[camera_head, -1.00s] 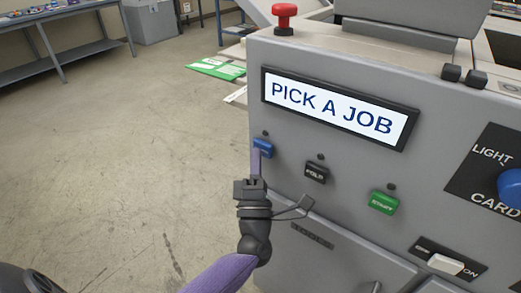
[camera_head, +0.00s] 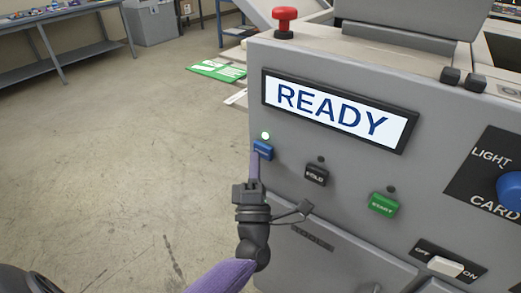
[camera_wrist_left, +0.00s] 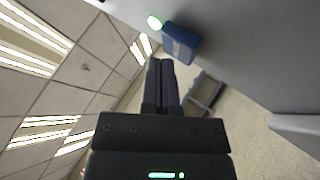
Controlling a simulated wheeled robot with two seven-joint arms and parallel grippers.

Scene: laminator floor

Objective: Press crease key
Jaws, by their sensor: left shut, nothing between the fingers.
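The blue key (camera_head: 263,150) is the leftmost of the keys on the front of the grey machine; its label is too small to read. A small lamp (camera_head: 266,135) above it glows whitish green. My left gripper (camera_head: 255,157) is shut and empty, with its fingertips at the key's lower left edge. In the left wrist view, the fingertips (camera_wrist_left: 160,64) lie just below and left of the blue key (camera_wrist_left: 180,44); I cannot tell whether they touch. The display (camera_head: 335,111) reads READY. My right gripper is not in view.
To the right are a black FOLD key (camera_head: 316,174) and a green START key (camera_head: 383,204), their lamps dark. A red stop button (camera_head: 285,20) stands on top, and a white OFF/ON switch (camera_head: 445,266) sits lower right. Open floor lies to the left.

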